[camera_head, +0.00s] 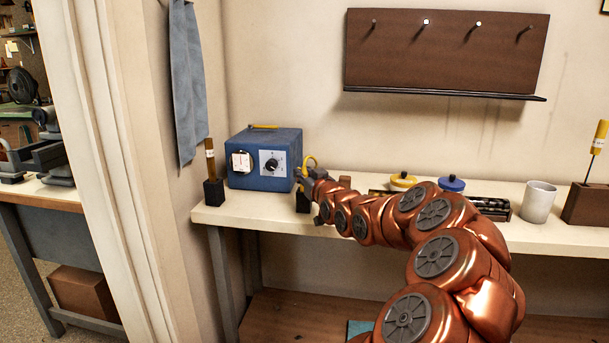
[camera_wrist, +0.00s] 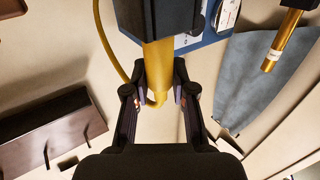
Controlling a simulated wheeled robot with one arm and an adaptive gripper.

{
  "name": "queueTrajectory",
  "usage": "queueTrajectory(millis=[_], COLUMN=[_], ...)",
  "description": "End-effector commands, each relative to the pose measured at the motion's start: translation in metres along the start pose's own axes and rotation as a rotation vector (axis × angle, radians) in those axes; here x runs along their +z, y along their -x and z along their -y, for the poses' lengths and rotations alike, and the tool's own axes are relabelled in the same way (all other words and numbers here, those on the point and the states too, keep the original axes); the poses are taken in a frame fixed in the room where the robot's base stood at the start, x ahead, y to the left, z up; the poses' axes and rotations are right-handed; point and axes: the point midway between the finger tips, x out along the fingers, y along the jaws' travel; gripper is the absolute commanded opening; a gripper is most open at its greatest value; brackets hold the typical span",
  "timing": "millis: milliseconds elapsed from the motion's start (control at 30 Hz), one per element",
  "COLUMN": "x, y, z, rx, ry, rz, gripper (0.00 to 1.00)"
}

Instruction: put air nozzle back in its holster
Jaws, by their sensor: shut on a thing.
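The air nozzle (camera_wrist: 158,68) is a yellow tube between my fingers in the wrist view. My gripper (camera_wrist: 160,95) is shut on it. A yellow hose (camera_wrist: 104,40) curves beside it, and its arc shows above my gripper (camera_head: 303,182) in the head view. A dark block, apparently the holster (camera_wrist: 158,16), is at the nozzle's far end. It also shows in the head view, low beside my gripper (camera_head: 303,202). The nozzle's end meets the block in the wrist picture; I cannot tell how deep it sits.
A blue box with a dial (camera_head: 265,160) stands close left of my gripper. Further left is a dark holder (camera_head: 214,192) with a brass-coloured tool. Yellow-lidded (camera_head: 403,181) and blue-lidded (camera_head: 451,184) jars and a white cup (camera_head: 538,202) stand right on the bench. A brown rack (camera_head: 445,52) hangs above.

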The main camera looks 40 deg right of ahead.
Motion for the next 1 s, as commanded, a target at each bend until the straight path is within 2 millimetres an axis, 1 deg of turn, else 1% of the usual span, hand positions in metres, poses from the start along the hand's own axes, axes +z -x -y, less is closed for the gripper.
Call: queueTrajectory(millis=[367,400,633,667,1000], x=[0.0083,0.0071,0.0069,0.0069,0.007], y=[0.0001,0.0,0.0,0.0,0.0019], z=[-0.0001,-0.0001,-0.0001,-0.0001,-0.0003], rx=[0.0,0.0,0.0,0.0,0.0], ry=[0.0,0.0,0.0,0.0,0.0], rz=[0.0,0.0,-0.001,-0.001,0.0], gripper=[0.0,0.29,0.53,0.54,0.54])
